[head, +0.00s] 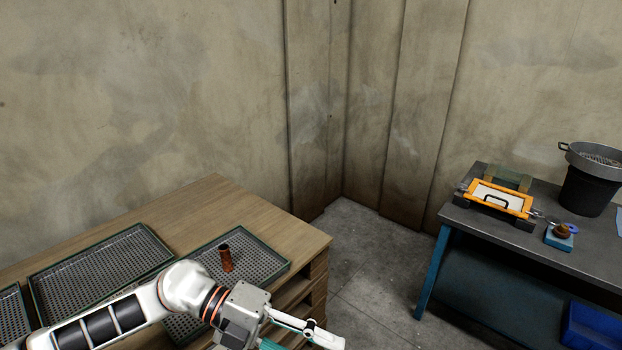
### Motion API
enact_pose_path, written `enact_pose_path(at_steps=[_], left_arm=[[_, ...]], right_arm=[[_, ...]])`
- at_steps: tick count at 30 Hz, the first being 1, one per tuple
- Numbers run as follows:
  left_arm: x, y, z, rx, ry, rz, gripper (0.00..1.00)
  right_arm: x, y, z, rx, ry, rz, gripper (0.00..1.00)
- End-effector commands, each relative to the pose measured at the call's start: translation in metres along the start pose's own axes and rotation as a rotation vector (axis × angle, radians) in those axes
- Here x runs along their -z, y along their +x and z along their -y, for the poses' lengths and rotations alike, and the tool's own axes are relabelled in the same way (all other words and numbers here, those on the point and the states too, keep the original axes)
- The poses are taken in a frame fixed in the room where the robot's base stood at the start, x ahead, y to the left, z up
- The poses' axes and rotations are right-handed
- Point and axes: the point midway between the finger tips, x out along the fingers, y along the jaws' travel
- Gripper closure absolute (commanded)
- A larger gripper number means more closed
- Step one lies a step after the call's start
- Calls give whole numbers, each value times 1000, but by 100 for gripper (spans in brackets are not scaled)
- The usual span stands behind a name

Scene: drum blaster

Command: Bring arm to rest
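My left arm comes in from the lower left over the wooden table, and its gripper (300,340) is at the bottom edge of the head view, past the table's front right side. One pale finger with dark joints shows, and a teal part beside it is cut off by the frame. Whether the gripper is open or shut, or holds anything, cannot be told. My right gripper is out of view. A rusty brown cylinder (226,258) stands upright on a dark perforated tray (262,262), behind my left wrist and apart from it.
The wooden table (205,212) also carries another perforated tray (105,262). At right, a grey workbench (490,232) holds an orange-framed box (497,198), a black bucket with a sieve (588,190) and a small blue block (559,240). A blue bin (592,328) sits below. Concrete floor (370,265) between is clear.

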Motion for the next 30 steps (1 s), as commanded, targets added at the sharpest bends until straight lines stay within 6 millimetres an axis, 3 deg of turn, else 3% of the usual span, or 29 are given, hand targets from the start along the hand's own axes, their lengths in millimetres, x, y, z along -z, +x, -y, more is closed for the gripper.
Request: enact_pose_path(at_steps=[3,7,11,14,17,22,26,30], left_arm=[[0,17,36,264,-70,38,62],[-16,11,63,529,-179,136,62],[-44,-12,66,758,-331,278,62],[-67,-35,46,903,-474,411,62],[-87,-60,7,1018,-639,560,62],[-99,-93,-98,1128,-960,831,62],[-82,-105,-186,1142,-1197,1010,62],[-48,-107,-267,1115,-1418,1156,62]], right_arm=[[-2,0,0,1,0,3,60],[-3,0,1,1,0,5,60],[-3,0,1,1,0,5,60],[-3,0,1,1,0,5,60],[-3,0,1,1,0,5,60],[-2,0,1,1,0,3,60],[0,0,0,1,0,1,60],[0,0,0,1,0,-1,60]])
